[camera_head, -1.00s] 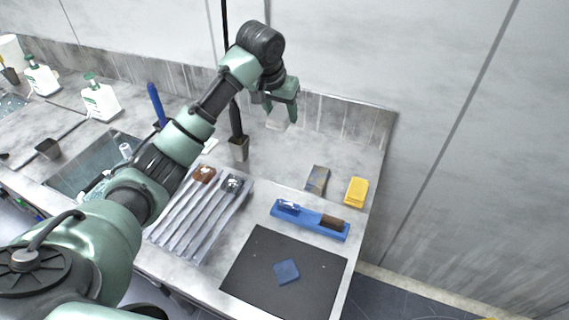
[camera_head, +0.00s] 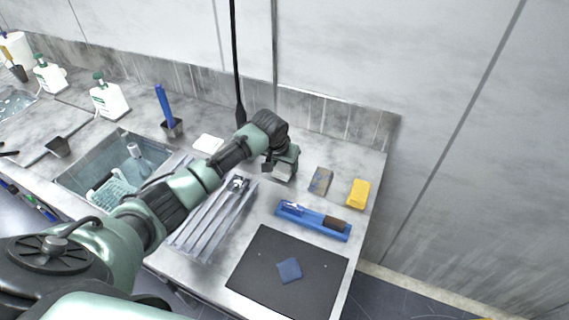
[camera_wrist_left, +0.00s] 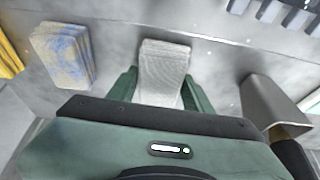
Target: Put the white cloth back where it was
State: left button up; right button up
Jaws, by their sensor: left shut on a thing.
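My left gripper (camera_head: 281,172) is low over the back of the counter, between the slatted tray and the worn blue-grey block. It is shut on the white cloth (camera_wrist_left: 164,68), a pale folded pad with a ribbed weave that sticks out beyond the fingers in the left wrist view. In the head view only a little of the cloth (camera_head: 284,174) shows under the gripper. I cannot tell whether the cloth touches the counter. My right gripper is not in view.
Right of the gripper lie the blue-grey block (camera_head: 320,181) and a yellow sponge (camera_head: 359,193). In front are a blue tool tray (camera_head: 313,221) and a black mat (camera_head: 257,279) with a blue square.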

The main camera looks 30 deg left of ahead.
pick_arm(q)
jog(key=shift+f, duration=0.2)
jog(key=o, duration=1.2)
jog(key=shift+f, duration=0.1)
jog(key=b+v, duration=0.1)
jog(key=v, duration=1.1)
